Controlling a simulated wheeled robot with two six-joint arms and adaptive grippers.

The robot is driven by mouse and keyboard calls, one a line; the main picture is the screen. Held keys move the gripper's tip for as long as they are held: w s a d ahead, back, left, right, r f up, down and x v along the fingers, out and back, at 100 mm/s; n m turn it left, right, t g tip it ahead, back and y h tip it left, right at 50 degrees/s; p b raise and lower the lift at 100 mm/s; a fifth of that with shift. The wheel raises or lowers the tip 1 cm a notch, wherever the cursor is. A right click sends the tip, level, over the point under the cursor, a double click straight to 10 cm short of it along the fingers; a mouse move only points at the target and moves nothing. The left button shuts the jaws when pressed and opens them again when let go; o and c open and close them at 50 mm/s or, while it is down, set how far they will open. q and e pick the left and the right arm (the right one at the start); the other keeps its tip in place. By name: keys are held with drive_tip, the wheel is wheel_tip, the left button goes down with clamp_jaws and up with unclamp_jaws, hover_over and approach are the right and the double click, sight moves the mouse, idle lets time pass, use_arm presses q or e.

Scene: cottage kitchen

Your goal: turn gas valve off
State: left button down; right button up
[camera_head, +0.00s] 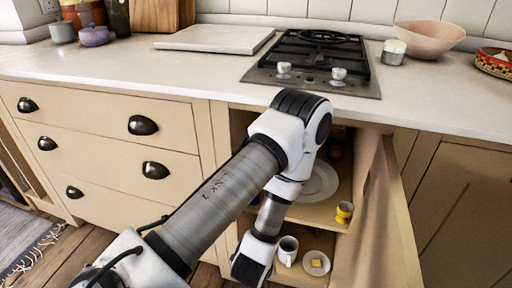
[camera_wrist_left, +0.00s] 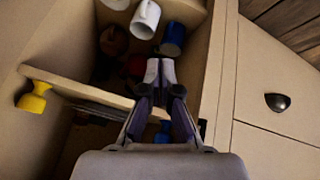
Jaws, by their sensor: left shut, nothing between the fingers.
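No gas valve can be made out with certainty in either view. A small red item (camera_wrist_left: 134,66) lies in the dark cabinet left of my fingers in the left wrist view; I cannot tell what it is. My left arm reaches down into the open cabinet below the cooktop (camera_head: 262,76). Its gripper (camera_wrist_left: 160,70) is shut and empty, in front of the shelf edge (camera_wrist_left: 75,88). In the head view my own wrist hides the fingertips. The cooktop has two pale knobs, one of them the left knob (camera_head: 284,68). My right gripper is not in view.
The cabinet holds a white mug (camera_wrist_left: 145,20), a blue mug (camera_wrist_left: 173,38), a plate (camera_head: 318,182) and a yellow cup (camera_head: 344,211).

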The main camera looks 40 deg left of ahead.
use_arm(q)
drive_tip(key=w+a+r+n+t+y+p, duration=0.1)
drive_tip(key=w+a+r+n+t+y, duration=0.2)
drive_tip(key=r+n, duration=0.5)
drive_tip(key=w+a+r+n+t+y, duration=0.1)
drive_tip(key=w+a+r+n+y, duration=0.4)
drive_tip(key=r, duration=0.7)
drive_tip(key=w+a+r+n+t+y+p, duration=0.1)
drive_tip(key=a+r+n+t+y, duration=0.3)
drive_tip(key=r, duration=0.6)
drive_tip(key=w+a+g+h, duration=0.1)
drive_tip(key=w+a, duration=0.5)
drive_tip(key=a, duration=0.2)
drive_tip(key=shift+w+a+n+g, duration=0.25)
drive_tip(key=shift+w+n+g, duration=0.05)
drive_tip(key=shift+g, duration=0.1)
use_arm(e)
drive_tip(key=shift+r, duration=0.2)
use_arm(q)
drive_tip(key=shift+w+f, duration=0.1)
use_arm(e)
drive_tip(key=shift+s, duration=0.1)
